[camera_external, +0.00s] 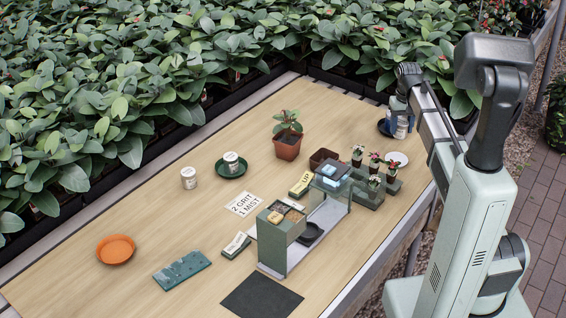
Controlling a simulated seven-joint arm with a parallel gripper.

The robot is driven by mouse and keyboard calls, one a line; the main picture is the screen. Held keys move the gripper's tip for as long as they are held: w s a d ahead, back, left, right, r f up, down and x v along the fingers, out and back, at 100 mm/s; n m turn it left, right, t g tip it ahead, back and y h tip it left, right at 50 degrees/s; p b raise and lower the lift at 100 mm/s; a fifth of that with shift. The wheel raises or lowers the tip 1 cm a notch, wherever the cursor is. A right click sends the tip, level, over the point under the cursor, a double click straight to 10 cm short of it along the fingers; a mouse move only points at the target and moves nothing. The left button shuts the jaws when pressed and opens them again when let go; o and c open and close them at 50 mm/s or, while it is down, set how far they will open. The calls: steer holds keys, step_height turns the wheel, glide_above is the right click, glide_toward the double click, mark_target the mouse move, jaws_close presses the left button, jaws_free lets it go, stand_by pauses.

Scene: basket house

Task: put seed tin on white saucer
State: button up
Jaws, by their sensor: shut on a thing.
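My gripper (399,122) is at the back right of the table, shut on a pale tin (401,130) at the dark blue saucer (383,129). The fingers partly hide this tin, and I cannot tell whether it touches the saucer. The white saucer (397,159) lies just in front of it, near the right table edge, with nothing seen on it. Two similar white labelled tins stand at the left: one tin (189,179) on bare wood, another tin (231,160) on a green saucer (231,172). The labels are too small to tell which is the seed tin.
Small potted flowers (375,164) on a green stand (368,192) are close left of the white saucer. A potted plant (287,146), a divided green box (282,222) and an orange saucer (116,250) stand farther left. Bare wood lies behind the flowers.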

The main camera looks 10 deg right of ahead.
steer(key=shift+f, duration=4.75)
steer(key=shift+f, duration=0.1)
steer(key=o, duration=1)
steer(key=shift+o, duration=0.2)
step_height(320, 180, up, 12)
steer(key=shift+r, duration=0.15)
